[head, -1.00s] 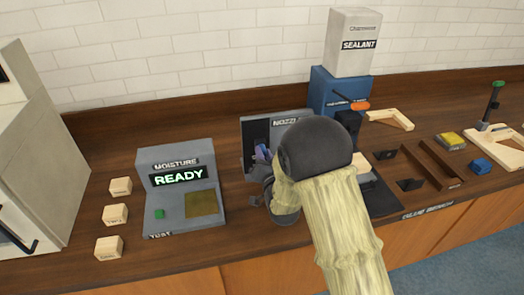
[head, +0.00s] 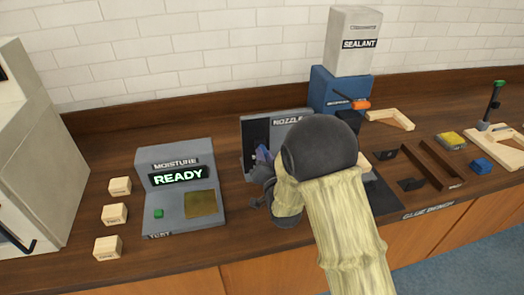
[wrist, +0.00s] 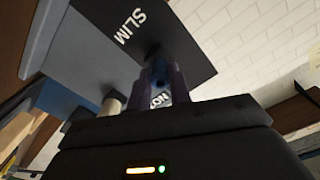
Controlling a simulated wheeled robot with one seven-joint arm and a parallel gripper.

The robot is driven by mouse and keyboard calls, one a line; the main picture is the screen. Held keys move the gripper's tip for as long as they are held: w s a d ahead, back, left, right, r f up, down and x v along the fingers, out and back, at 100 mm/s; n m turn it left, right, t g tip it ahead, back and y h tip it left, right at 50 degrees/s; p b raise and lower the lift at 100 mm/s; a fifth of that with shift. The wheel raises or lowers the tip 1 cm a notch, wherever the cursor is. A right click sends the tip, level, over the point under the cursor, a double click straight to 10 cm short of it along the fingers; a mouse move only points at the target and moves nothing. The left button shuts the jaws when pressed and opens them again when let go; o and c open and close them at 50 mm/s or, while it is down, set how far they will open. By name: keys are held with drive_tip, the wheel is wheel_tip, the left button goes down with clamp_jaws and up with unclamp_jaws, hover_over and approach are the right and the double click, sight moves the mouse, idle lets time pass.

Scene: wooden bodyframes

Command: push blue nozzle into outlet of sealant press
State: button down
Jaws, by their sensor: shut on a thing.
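The sealant press (head: 338,92) stands at the back, a blue body under a white box marked SEALANT, with an orange-tipped lever (head: 357,104). Its outlet is hidden behind my arm in the head view. My gripper (head: 264,156) is in front of the grey nozzle rack (head: 291,121), left of the press. In the wrist view my gripper (wrist: 162,82) is shut on the blue nozzle (wrist: 180,84), of which only a bluish part shows between the purple fingers. A dark panel marked SLIM (wrist: 128,25) is just beyond the fingertips. I cannot tell whether the nozzle touches the rack.
The moisture tester (head: 181,190) reading READY stands left of my gripper, with several small wooden blocks (head: 116,214) beyond it. The front counter strip is mostly clear.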

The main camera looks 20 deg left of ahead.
drive_tip(key=shift+s+d, duration=0.15)
drive_tip(key=shift+s, duration=0.15)
idle(0.5)
drive_tip(key=shift+b+v, duration=0.65)
drive_tip(key=shift+v, duration=0.4)
